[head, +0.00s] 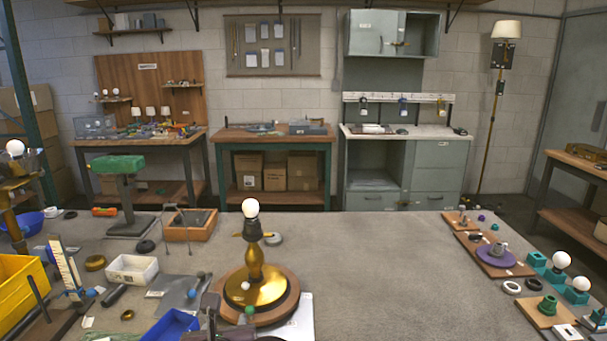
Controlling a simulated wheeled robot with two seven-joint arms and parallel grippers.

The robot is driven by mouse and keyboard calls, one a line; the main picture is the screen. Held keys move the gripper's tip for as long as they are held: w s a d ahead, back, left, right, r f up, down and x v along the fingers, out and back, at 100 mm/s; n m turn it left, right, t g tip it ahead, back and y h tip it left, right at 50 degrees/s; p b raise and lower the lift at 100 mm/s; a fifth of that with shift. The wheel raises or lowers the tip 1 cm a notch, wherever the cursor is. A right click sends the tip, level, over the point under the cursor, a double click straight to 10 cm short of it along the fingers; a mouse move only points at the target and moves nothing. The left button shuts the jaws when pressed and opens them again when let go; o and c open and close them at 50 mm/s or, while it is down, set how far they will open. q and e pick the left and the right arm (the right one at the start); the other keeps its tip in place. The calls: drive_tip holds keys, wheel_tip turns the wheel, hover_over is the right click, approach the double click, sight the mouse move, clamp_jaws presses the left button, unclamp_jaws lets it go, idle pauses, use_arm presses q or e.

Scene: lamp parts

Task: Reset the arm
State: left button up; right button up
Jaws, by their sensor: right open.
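A brass lamp (255,270) stands upright on a round wooden base (288,305) in the middle front of the table. A dark socket (252,230) and a white bulb (250,207) sit on top of its stem. My right gripper (235,326) is at the bottom edge of the head view, just in front of the lamp base. It is open and only partly in view, with dark parts cut off by the frame. I cannot tell whether it touches the base. My left gripper is not in view.
A blue bin (176,326), a white tray (133,268) and a yellow bin (22,290) crowd the left. A green-topped stand (118,165) and an orange tray (190,232) are behind. Wooden boards with parts (490,252) line the right. The table's centre right (390,270) is clear.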

drive_tip(key=shift+s+a+f+m+g, duration=0.1)
drive_tip(key=shift+s+f+m+g, duration=0.15)
drive_tip(key=shift+f+m, duration=0.45)
drive_tip(key=s+d+f+m+g, duration=0.3)
drive_tip(key=s+d+f+m, duration=0.3)
drive_tip(key=d+m, duration=0.55)
drive_tip(key=s+d+f+m+g+h, duration=0.1)
drive_tip(key=s+d+f+m+g, duration=0.35)
drive_tip(key=d+m, duration=0.65)
drive_tip(key=s+d+f+m+g, duration=0.1)
drive_tip(key=s+d+f+m, duration=0.55)
drive_tip(key=d+m, duration=0.45)
wheel_tip(320, 180, down, 30)
drive_tip(key=s+m+g+b, duration=0.1)
drive_tip(key=s+g+b, duration=0.1)
drive_tip(key=s, duration=0.1)
drive_tip(key=s+d+f+b, duration=0.1)
drive_tip(key=s+d+f, duration=0.2)
drive_tip(key=s+f, duration=1.6)
drive_tip(key=shift+s+f+g+h, duration=0.35)
drive_tip(key=shift+f+g+h, duration=0.05)
drive_tip(key=shift+f, duration=0.55)
